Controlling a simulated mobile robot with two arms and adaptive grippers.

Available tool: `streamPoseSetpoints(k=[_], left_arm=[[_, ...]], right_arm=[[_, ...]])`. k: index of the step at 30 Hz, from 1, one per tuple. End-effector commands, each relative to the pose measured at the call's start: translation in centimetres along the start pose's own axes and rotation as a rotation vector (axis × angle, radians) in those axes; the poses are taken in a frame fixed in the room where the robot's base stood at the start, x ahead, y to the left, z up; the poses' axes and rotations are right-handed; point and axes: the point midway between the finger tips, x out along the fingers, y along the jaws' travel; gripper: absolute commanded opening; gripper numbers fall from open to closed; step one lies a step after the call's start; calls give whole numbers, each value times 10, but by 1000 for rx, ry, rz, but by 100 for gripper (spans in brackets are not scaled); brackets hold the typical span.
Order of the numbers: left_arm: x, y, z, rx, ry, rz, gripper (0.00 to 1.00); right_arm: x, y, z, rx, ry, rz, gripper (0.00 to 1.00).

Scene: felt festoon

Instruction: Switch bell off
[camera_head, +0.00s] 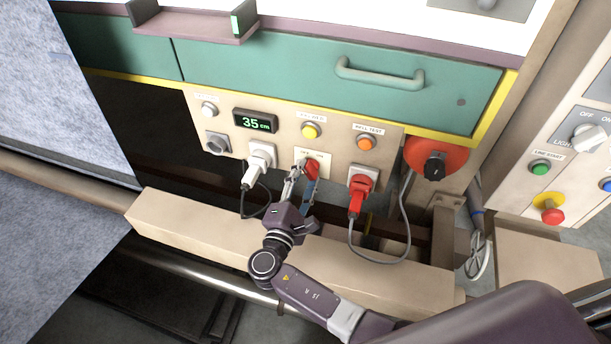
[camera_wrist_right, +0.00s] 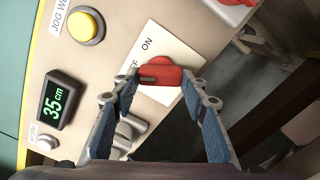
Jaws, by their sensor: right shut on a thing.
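A red rotary switch knob (camera_head: 313,169) sits on a pale plate on the beige panel. The wrist view shows the knob (camera_wrist_right: 165,73) closely, with "ON" and a partly hidden word ending in "F" on its plate (camera_wrist_right: 185,52). My right gripper (camera_head: 304,168) is shut on the knob, one finger on each side, also in the wrist view (camera_wrist_right: 162,84). The plate's title is too small to read. My left gripper is not in view.
A white plug (camera_head: 257,162) is left of the knob and a red plug (camera_head: 358,190) right of it, both with cables. A yellow button (camera_head: 310,131), an orange button (camera_head: 366,142) and a display (camera_head: 255,123) reading 35 cm are close above. A beige beam (camera_head: 200,220) runs below.

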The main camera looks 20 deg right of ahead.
Motion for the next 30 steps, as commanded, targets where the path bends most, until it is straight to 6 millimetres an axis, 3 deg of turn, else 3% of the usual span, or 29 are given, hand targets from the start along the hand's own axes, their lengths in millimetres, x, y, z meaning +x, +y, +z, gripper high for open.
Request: streamPoseSetpoints(k=[3,4,8,20,30], left_arm=[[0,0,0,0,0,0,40],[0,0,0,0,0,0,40],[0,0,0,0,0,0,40],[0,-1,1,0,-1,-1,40],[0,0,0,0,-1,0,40]], right_arm=[[-1,-2,-2,-5,4,-2,16],[-1,-2,-2,-5,4,-2,42],[-1,-2,-1,-4,3,-2,57],[-8,-1,-1,-2,3,-1,58],[-74,-2,-1,-2,4,-4,58]])
